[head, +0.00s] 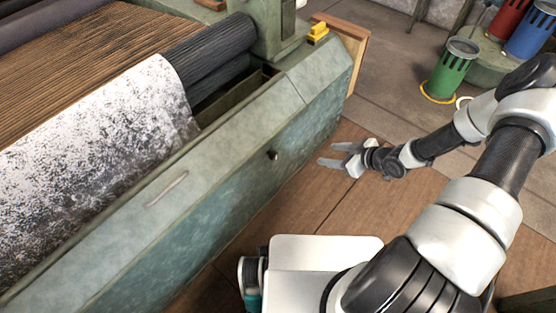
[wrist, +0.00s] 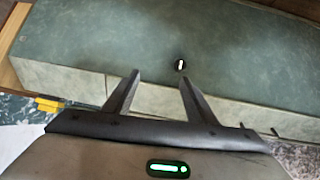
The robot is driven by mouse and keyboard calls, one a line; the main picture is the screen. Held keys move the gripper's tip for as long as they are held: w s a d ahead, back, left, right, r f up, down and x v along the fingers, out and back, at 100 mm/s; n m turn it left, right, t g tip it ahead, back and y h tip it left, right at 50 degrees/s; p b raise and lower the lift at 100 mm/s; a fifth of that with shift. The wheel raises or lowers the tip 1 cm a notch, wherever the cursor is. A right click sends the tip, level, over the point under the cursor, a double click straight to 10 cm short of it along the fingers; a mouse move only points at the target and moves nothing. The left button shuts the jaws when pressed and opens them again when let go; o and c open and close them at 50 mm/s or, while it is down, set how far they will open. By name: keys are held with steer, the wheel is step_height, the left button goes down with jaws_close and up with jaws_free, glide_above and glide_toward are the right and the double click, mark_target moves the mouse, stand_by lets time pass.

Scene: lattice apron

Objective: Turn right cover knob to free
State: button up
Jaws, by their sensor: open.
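A small dark knob (head: 272,155) sits on the green front cover (head: 215,190) of the machine, near the right end of that panel. In the wrist view the knob (wrist: 180,65) shows as a dark disc with a pale upright mark, close to the tip of the right-hand finger. My gripper (head: 326,155) is open and empty, to the right of the knob and apart from it in the head view. Its two fingers (wrist: 158,75) point toward the cover in the wrist view. No other cover knob shows.
A patterned white sheet (head: 110,130) lies over the machine bed beside a dark roller (head: 210,55). A yellow piece (head: 318,32) sits on the machine's end by a wooden panel (head: 348,45). A green bin (head: 452,68) stands at back right.

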steer(key=s+a+f+t+y+b, duration=0.1)
steer(key=s+a+f+y+b, duration=0.15)
steer(key=a+f, duration=0.3)
steer(key=b, duration=0.3)
glide_toward(276, 156)
steer(key=shift+t+y, duration=0.3)
steer(key=shift+y, duration=0.15)
steer(key=x, duration=0.6)
steer(key=f+x, duration=0.1)
steer(key=x, duration=0.2)
steer(key=shift+d, duration=0.15)
steer(key=c, duration=1)
steer(key=shift+r, duration=0.1)
steer(key=shift+c, duration=0.2)
